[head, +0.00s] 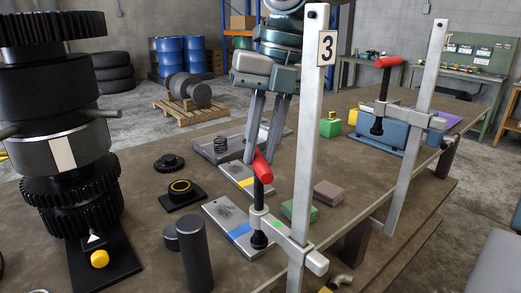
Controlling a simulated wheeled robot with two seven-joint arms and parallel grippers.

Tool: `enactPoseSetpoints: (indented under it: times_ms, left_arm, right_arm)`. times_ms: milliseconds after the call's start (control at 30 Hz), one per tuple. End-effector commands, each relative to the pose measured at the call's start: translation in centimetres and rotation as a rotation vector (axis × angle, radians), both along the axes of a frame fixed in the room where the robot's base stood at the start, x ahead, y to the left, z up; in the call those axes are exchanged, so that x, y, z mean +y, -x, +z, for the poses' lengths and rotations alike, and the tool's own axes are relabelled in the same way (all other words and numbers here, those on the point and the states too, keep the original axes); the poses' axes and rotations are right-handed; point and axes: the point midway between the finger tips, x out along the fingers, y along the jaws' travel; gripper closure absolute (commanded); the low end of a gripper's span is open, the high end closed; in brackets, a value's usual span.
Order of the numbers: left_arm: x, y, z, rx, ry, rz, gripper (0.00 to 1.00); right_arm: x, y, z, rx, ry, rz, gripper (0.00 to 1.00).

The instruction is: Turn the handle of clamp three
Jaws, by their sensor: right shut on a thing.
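Clamp three (304,140) is a tall pale metal bar with a "3" label (327,47), standing at the table's near right edge. Its red handle (263,168) sits tilted on top of a dark vertical screw (259,195), which runs down through the clamp's arm to a black pad (259,240). My right gripper (257,155) reaches down from above, its two grey fingers shut on the red handle. The fingertips are partly hidden by the handle. My left gripper is not in view.
A second clamp (422,120) with a red handle (388,62) stands farther right. A gear stack (62,140) stands at left. Metal plates (230,220), a black ringed part (181,190), dark cylinders (195,255) and green and brown blocks (328,193) lie near the clamp.

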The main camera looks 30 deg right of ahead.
Motion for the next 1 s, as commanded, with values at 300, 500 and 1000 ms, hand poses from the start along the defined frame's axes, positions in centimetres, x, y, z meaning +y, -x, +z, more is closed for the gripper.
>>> enactPoseSetpoints:
  times_ms: [300,500,1000]
  left_arm:
    - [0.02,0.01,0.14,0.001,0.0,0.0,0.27]
    - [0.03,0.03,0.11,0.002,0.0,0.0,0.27]
    - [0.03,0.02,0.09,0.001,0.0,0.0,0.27]
  right_arm:
    - [-0.02,-0.12,0.2,-0.005,0.0,-0.005,1.0]
    - [-0.02,-0.09,0.15,-0.003,0.0,-0.004,0.64]
    - [-0.07,-0.02,0.35,-0.001,0.0,-0.003,0.64]
